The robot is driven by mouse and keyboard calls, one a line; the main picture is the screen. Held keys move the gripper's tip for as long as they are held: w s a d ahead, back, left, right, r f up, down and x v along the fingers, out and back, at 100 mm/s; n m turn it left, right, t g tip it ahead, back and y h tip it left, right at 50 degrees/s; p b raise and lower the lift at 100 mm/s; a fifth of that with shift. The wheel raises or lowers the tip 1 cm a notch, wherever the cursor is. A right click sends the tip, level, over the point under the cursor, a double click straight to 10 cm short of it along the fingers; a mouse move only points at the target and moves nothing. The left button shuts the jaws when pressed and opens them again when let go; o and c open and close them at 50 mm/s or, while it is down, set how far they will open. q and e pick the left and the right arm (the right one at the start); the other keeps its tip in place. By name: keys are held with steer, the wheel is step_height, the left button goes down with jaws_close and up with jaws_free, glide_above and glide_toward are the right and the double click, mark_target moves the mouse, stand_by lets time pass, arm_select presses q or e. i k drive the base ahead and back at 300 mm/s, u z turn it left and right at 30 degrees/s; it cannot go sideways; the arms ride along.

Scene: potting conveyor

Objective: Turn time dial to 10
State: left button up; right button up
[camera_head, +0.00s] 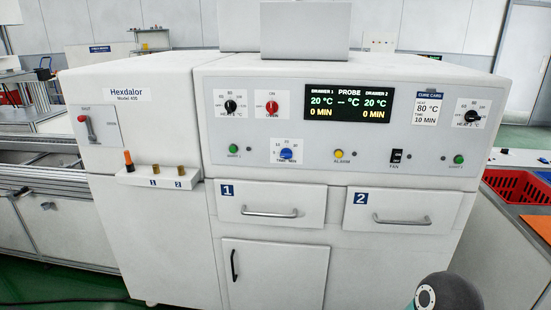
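The time dial (286,154) is a small blue knob on a white plate labelled TIME MIN, on the front panel of the white Hexdalor machine (140,90). Numbers ring the knob, but its pointer is too small to read surely. The display (349,105) above it to the right shows 20 °C and 0 MIN for drawer 1 and drawer 2. The cure card (427,108) reads 80 °C and time 10 MIN. Neither gripper is in view, and nothing touches the dial.
Near the dial are a red oven knob (271,107), a black heat knob (230,106), a green button (234,148) and a yellow alarm button (339,153). Below are drawer 1 (270,200) and drawer 2 (403,206) with protruding handles. A red crate (517,187) stands at right.

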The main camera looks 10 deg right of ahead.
mark_target(286, 153)
steer(key=u, duration=0.05)
steer(key=i, duration=1)
steer(key=z, duration=0.05)
